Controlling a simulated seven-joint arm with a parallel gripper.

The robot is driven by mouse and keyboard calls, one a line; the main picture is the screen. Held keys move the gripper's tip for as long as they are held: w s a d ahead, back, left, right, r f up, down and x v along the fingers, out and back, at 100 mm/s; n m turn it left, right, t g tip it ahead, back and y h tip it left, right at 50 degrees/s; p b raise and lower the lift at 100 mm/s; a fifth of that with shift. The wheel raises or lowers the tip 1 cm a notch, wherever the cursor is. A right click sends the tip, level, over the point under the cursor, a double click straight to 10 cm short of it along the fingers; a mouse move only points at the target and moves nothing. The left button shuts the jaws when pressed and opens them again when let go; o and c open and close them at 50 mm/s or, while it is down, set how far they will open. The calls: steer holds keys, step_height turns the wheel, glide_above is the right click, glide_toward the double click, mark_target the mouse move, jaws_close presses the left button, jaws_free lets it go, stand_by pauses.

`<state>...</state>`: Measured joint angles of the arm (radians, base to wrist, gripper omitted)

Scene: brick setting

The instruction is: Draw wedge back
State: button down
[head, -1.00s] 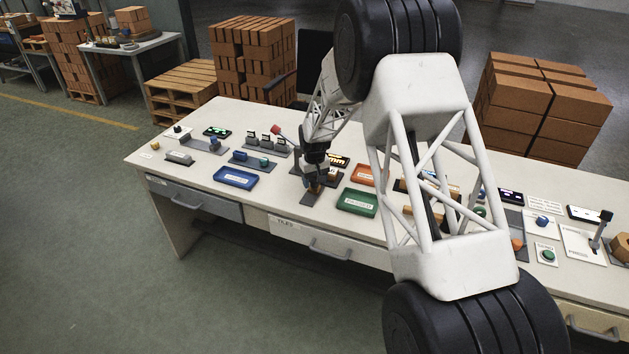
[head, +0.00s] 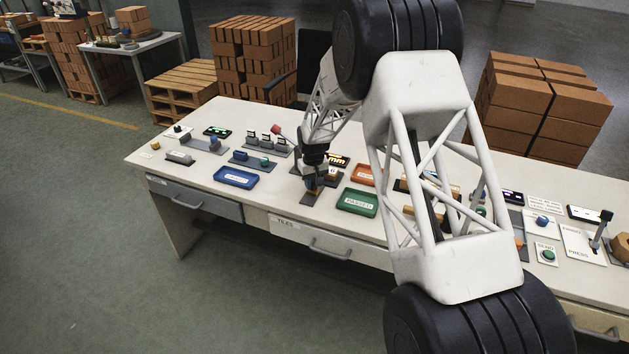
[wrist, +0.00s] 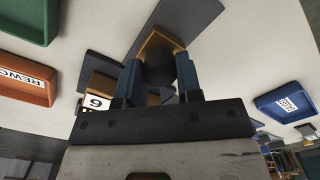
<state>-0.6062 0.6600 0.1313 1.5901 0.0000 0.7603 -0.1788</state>
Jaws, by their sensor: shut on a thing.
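My gripper (wrist: 158,80) shows in the wrist view with its two blue fingers shut on the orange-brown wedge (wrist: 157,40), which has a dark rounded part between the fingers. The wedge lies over a dark grey strip (wrist: 190,18) on the bench. The wedge is mostly hidden by the fingers there. A block with a white label reading 6 or 9 (wrist: 97,102) sits beside my gripper in the wrist view.
A blue tray (head: 236,184) lies left of my gripper, a green PASSED tray (head: 341,205) right, and an orange tray (head: 360,168) behind that. Drawers line the bench front.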

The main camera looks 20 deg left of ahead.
steer(key=shift+s, duration=2.1)
steer(key=c, duration=0.8)
jaws_free()
steer(key=shift+r, duration=0.1)
steer(key=shift+r, duration=3.8)
